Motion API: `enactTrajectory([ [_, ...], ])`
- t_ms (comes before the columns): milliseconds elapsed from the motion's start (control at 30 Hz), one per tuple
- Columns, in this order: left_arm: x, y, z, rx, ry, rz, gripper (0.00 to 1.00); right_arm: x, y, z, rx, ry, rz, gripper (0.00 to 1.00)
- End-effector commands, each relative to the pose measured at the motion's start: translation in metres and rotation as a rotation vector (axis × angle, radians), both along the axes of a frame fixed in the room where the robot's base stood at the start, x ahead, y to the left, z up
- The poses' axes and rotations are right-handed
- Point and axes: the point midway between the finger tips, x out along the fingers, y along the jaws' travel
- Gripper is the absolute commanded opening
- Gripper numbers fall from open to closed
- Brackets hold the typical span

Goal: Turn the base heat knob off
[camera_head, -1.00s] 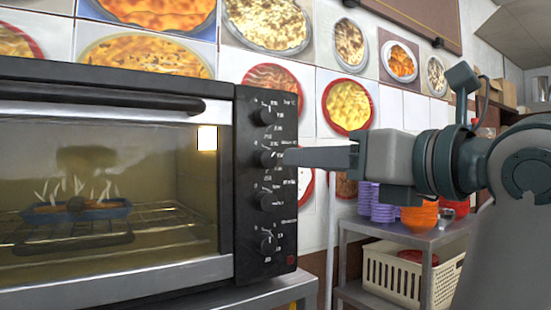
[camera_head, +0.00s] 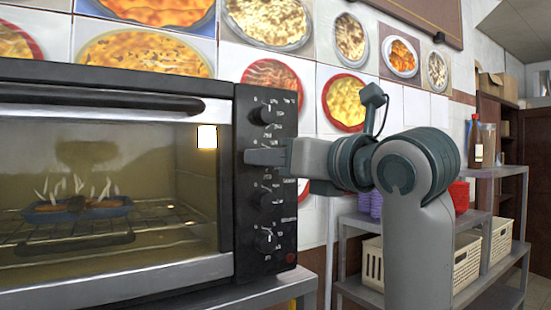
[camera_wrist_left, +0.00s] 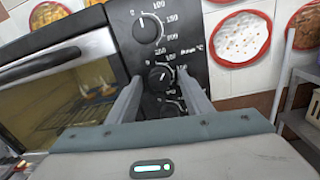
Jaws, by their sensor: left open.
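The black oven (camera_head: 120,85) has a panel with a column of black knobs. The top knob (camera_head: 264,114), third knob (camera_head: 265,198) and lowest knob (camera_head: 266,241) show in the head view. My left gripper (camera_head: 250,157) reaches across the panel at the second knob and hides it there. In the left wrist view the open fingers of my left gripper (camera_wrist_left: 159,78) stand on either side of the second knob (camera_wrist_left: 161,75); I cannot tell if they touch it. The top knob (camera_wrist_left: 148,28) is beyond them. The labels are too blurred to tell which is the base heat knob.
A blue dish (camera_head: 85,208) is on the rack behind the oven's closed glass door. A metal shelf (camera_head: 400,232) with white baskets (camera_head: 465,262) stands to the right, partly behind my arm. The wall carries food pictures (camera_head: 348,100).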

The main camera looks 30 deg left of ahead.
Motion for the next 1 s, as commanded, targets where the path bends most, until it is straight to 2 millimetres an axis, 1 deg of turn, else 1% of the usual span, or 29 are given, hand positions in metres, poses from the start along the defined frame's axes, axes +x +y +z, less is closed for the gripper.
enactTrajectory([
  [67, 0.0, 0.0, 0.0, 0.0, 0.0, 0.0, 0.46, 0.0, 0.0, 0.0, 0.0, 0.0, 0.0, 0.31],
  [100, 0.0, 0.0, 0.0, 0.0, 0.0, 0.0, 0.36, 0.0, 0.0, 0.0, 0.0, 0.0, 0.0, 0.31],
  [167, 0.0, 0.0, 0.0, 0.0, 0.0, 0.0, 0.22, 0.0, 0.0, 0.0, -0.001, 0.0, -0.001, 0.31],
  [200, 0.0, 0.0, 0.0, 0.0, 0.0, 0.0, 0.12, 0.0, 0.0, 0.0, -0.001, 0.0, -0.001, 0.31],
  [233, 0.0, 0.0, 0.0, 0.0, 0.0, 0.0, 0.05, -0.001, 0.0, 0.001, -0.001, 0.001, -0.001, 0.31],
  [467, 0.0, -0.001, 0.0, -0.002, -0.006, 0.0, 0.05, -0.007, -0.001, 0.0, -0.001, 0.007, -0.002, 0.31],
  [667, 0.0, -0.001, 0.0, -0.019, -0.044, -0.002, 0.05, -0.012, -0.001, -0.001, -0.001, 0.016, -0.002, 0.31],
  [867, 0.0, -0.001, 0.0, -0.057, -0.137, -0.002, 0.05, -0.011, -0.001, 0.002, -0.002, 0.02, -0.002, 0.31],
  [1000, 0.0, -0.001, 0.001, -0.095, -0.231, -0.002, 0.05, -0.006, 0.0, 0.011, -0.001, 0.006, -0.002, 0.31],
])
